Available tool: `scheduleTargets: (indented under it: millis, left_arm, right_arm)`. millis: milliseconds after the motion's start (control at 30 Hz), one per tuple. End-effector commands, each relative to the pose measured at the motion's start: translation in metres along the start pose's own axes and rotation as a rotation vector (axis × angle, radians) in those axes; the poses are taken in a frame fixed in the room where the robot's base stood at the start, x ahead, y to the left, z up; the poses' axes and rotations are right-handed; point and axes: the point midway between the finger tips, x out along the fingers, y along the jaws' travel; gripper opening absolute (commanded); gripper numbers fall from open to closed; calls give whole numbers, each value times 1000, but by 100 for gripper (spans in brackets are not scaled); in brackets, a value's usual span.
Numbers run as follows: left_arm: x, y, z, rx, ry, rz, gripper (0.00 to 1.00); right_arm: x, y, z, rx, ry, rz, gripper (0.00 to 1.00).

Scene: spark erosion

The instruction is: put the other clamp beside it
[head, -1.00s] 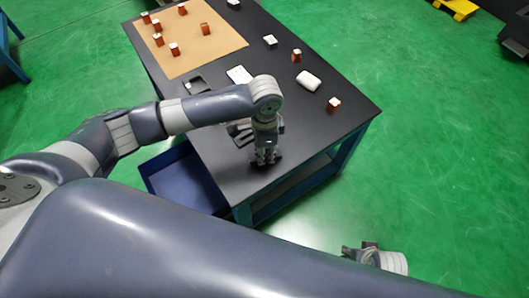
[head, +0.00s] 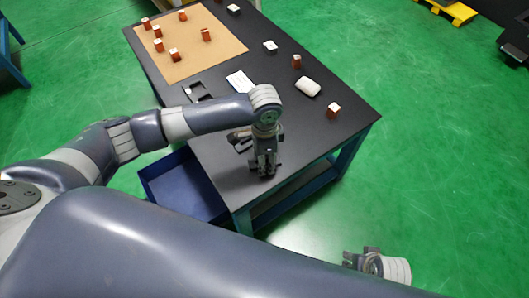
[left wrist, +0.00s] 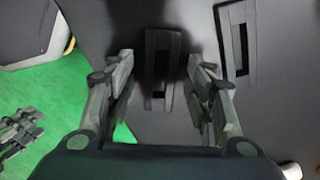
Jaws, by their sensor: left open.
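Two dark, flat, slotted clamps lie on the black table. In the left wrist view one clamp (left wrist: 162,45) lies between the spread fingers of my left gripper (left wrist: 160,95), with gaps on both sides. The other clamp (left wrist: 237,40) lies to its right, outside the fingers. In the head view my left gripper (head: 265,168) points down over the near end of the table, and a dark grey piece (head: 240,138) shows beside it, partly hidden. My right gripper (head: 362,257) is off the table over the green floor, its fingers apart and empty.
On the table (head: 345,115) are a brown mat (head: 200,60) with several red-brown blocks, a white card (head: 240,80), a dark slotted holder (head: 198,92), a white pad (head: 308,87) and loose blocks at the right. A blue bin (head: 185,185) stands beside the table.

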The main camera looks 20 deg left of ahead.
Motion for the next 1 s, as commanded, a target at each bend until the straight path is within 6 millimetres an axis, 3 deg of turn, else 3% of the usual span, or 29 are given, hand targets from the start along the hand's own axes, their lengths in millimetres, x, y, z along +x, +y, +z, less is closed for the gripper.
scheduleTargets:
  millis: [100,600,800,1000]
  left_arm:
    - [-7,0,0,0,1,-1,48]
    - [-80,-1,0,0,2,-1,48]
    - [-106,0,0,0,2,0,48]
    - [-120,0,0,-1,1,0,48]
  right_arm:
    - [-4,0,-2,0,4,-1,40]
    - [60,-4,38,-7,-43,-6,40]
    - [79,-4,55,-9,-54,-7,40]
    - [88,-5,64,-11,-59,-8,40]
